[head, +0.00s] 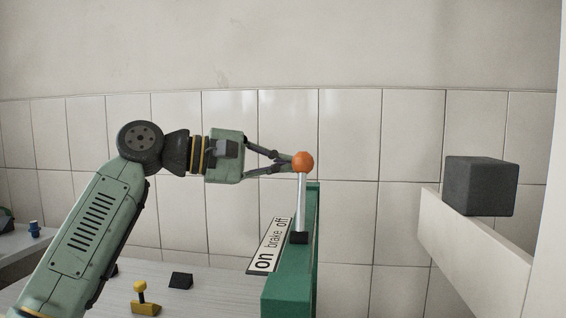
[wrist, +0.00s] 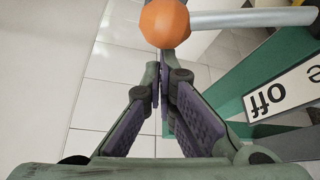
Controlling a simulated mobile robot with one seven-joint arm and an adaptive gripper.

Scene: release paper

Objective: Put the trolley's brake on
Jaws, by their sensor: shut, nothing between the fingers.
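The brake lever is a grey metal rod (head: 302,200) with an orange ball knob (head: 303,161). It rises from a black pivot on top of the green trolley rail (head: 287,291). A white label (head: 270,247) beside it reads "on", "brake", "off", with "on" at the near end and "off" at the far end. The rod stands close to the "off" end. My gripper (head: 284,163) is shut and empty, with its fingertips just left of the knob. In the wrist view the knob (wrist: 165,22) lies just beyond the fingertips (wrist: 161,72); I cannot tell whether they touch.
A dark grey cube (head: 480,185) sits on a white ledge (head: 470,246) at the right. A yellow knobbed piece (head: 144,302) and a black wedge (head: 181,280) are on the pale tabletop (head: 215,292). A tiled wall stands behind. The air above the lever is clear.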

